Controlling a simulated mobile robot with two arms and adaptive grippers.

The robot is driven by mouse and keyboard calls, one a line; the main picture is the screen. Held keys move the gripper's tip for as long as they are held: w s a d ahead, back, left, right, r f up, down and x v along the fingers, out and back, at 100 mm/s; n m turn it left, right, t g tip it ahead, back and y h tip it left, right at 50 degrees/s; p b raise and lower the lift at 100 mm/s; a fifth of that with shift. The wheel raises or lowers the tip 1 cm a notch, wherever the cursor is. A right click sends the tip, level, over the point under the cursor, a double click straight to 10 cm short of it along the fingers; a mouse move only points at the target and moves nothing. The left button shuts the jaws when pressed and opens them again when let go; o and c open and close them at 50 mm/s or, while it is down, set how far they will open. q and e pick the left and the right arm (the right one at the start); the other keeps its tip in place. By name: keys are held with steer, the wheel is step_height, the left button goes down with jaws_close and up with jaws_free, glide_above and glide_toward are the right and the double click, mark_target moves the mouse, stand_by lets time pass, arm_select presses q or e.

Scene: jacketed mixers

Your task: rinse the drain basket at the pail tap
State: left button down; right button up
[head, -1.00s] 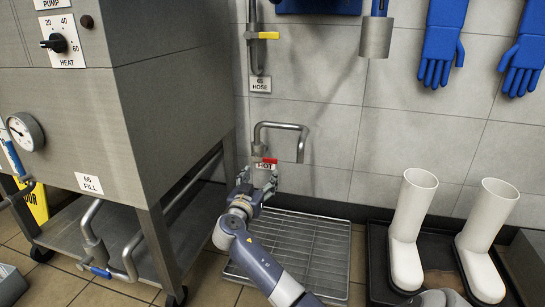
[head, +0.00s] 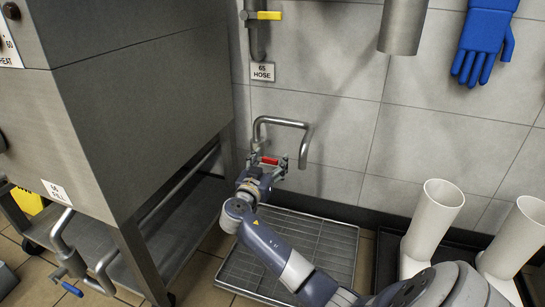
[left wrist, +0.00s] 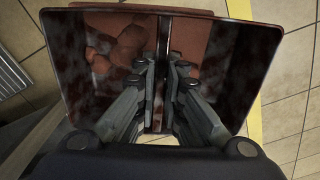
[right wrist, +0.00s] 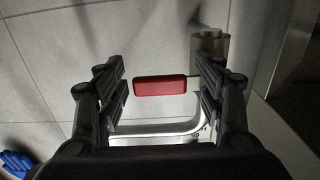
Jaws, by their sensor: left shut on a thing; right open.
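The pail tap (head: 285,123) is a bent metal spout on the tiled wall, with a red lever (head: 269,161) below it. The red lever also shows in the right wrist view (right wrist: 160,86). My right gripper (right wrist: 160,80) is open, one finger on each side of the lever, with gaps left and right. My left gripper (left wrist: 161,68) is shut on the upright middle plate of the drain basket (left wrist: 225,60). The basket has dark reddish-brown stains, and brown lumps lie in its left part. My left gripper and the basket are outside the head view.
A floor grate (head: 318,241) lies under the tap. A steel mixer (head: 135,110) stands close on the left. White boots (head: 432,222) stand in a dark tray on the right. A hose pipe with a yellow handle (head: 268,15) is above the tap.

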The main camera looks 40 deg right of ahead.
jaws_close()
arm_select(q)
step_height(320, 180, up, 3)
steer(key=p, duration=0.2)
steer(key=shift+f+p, duration=0.1)
steer(key=shift+p, duration=0.25)
arm_select(e)
steer(key=shift+r+n, duration=0.8)
steer(key=shift+n, duration=0.1)
arm_select(q)
steer(key=shift+w+r+p, duration=0.1)
steer(key=shift+r+p, duration=0.45)
arm_select(e)
steer(key=shift+w+r+n, duration=0.1)
steer(key=shift+r+n, duration=0.1)
steer(key=shift+n, duration=0.5)
jaws_free()
arm_select(q)
steer(key=shift+f, duration=0.1)
arm_select(e)
steer(key=shift+f, duration=0.1)
